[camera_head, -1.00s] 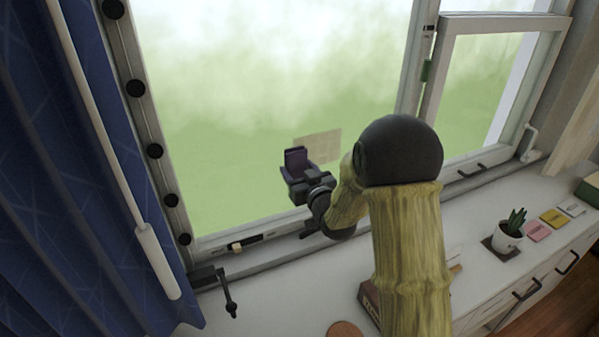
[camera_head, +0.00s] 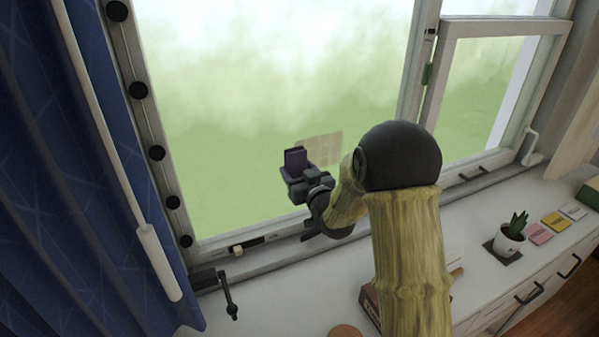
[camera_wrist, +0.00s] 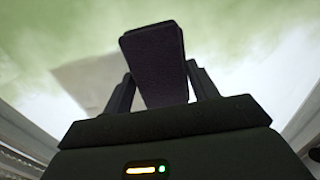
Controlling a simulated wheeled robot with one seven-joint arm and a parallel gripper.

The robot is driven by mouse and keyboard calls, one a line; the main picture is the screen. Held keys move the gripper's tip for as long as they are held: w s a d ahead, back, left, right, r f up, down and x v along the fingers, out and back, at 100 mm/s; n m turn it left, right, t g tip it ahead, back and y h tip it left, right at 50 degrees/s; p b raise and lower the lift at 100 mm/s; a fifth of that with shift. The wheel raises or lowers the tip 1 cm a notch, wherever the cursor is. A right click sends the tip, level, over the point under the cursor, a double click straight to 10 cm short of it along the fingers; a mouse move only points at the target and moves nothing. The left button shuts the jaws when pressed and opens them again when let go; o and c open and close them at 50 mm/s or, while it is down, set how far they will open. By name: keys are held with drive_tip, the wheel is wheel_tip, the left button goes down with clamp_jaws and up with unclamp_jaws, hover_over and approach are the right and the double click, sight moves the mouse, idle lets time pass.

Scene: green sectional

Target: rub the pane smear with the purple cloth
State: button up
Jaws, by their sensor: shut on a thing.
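The purple cloth (camera_head: 295,159) is a dark folded pad held between the fingers of my gripper (camera_head: 297,178), in front of the large window pane (camera_head: 270,70). It also shows as a dark block in the wrist view (camera_wrist: 155,62), between the two fingers of my gripper (camera_wrist: 160,90). The pane smear (camera_head: 320,149) is a pale beige patch low on the pane, just right of and partly behind the cloth. In the wrist view the smear (camera_wrist: 85,80) is a pale patch left of the cloth, partly hidden by it. I cannot tell whether the cloth touches the glass.
A blue curtain (camera_head: 60,180) hangs at the left. The white counter (camera_head: 270,305) below carries a potted plant (camera_head: 510,238), coloured notes (camera_head: 541,233) and a box (camera_head: 370,300) partly behind my arm. A smaller window sash (camera_head: 490,85) stands at the right.

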sight(342, 152)
drive_tip(key=shift+w+d+b, duration=0.25)
drive_tip(key=shift+w+d, duration=0.1)
drive_tip(key=shift+d, duration=0.55)
drive_tip(key=shift+w+d+b, duration=0.2)
drive_tip(key=shift+w+d, duration=0.15)
drive_tip(key=shift+d, duration=0.55)
drive_tip(key=shift+w+d, duration=0.4)
drive_tip(key=shift+d, duration=0.4)
drive_tip(key=shift+w+d+r, duration=0.1)
drive_tip(key=shift+w+d, duration=0.15)
drive_tip(key=shift+d, duration=0.2)
drive_tip(key=shift+w+d, duration=0.2)
drive_tip(key=shift+d, duration=0.25)
drive_tip(key=shift+w+d+b, duration=0.2)
drive_tip(key=shift+w+d, duration=0.15)
drive_tip(key=shift+d, duration=0.55)
drive_tip(key=shift+w+d+b, duration=0.15)
drive_tip(key=shift+w+d, duration=0.2)
drive_tip(key=shift+d, duration=0.55)
drive_tip(key=shift+w+d, duration=0.4)
drive_tip(key=shift+d, duration=0.45)
drive_tip(key=shift+w+d, duration=0.4)
drive_tip(key=shift+d, duration=0.45)
